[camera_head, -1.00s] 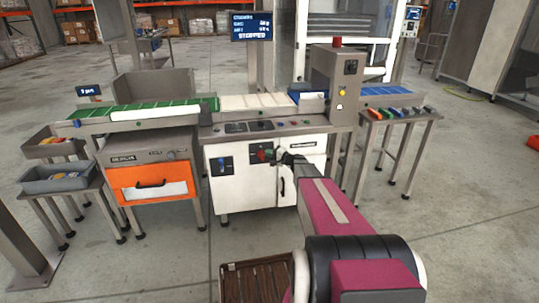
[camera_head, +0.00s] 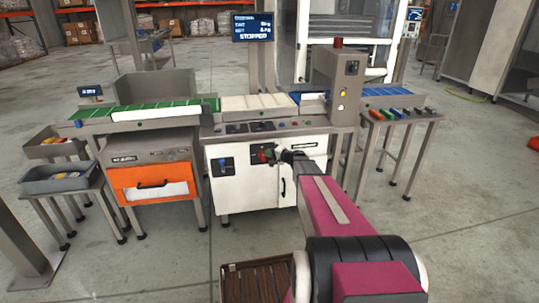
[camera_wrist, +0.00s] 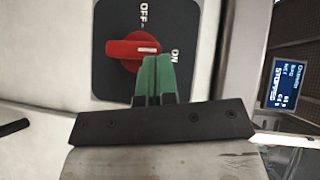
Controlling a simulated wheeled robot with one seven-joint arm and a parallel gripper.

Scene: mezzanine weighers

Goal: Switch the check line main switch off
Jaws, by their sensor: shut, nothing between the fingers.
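The main switch (camera_wrist: 125,49) is a red rotary knob on a black plate (camera_wrist: 113,18) marked OFF and ON. Its white mark points to the right in the wrist view, towards the ON label. In the head view the red knob (camera_head: 262,155) is partly hidden on the white cabinet front. My gripper (camera_wrist: 156,62) has green fingers that are shut together with nothing between them. Their tips are right beside the knob's marked end, on its lower right in the wrist view. I cannot tell whether they touch it.
The white cabinet (camera_head: 240,190) carries another black switch panel (camera_head: 222,167) to the left and a dark door handle (camera_head: 283,188). An orange drawer unit (camera_head: 130,180) stands left. A screen (camera_head: 253,27) reads STOPPED.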

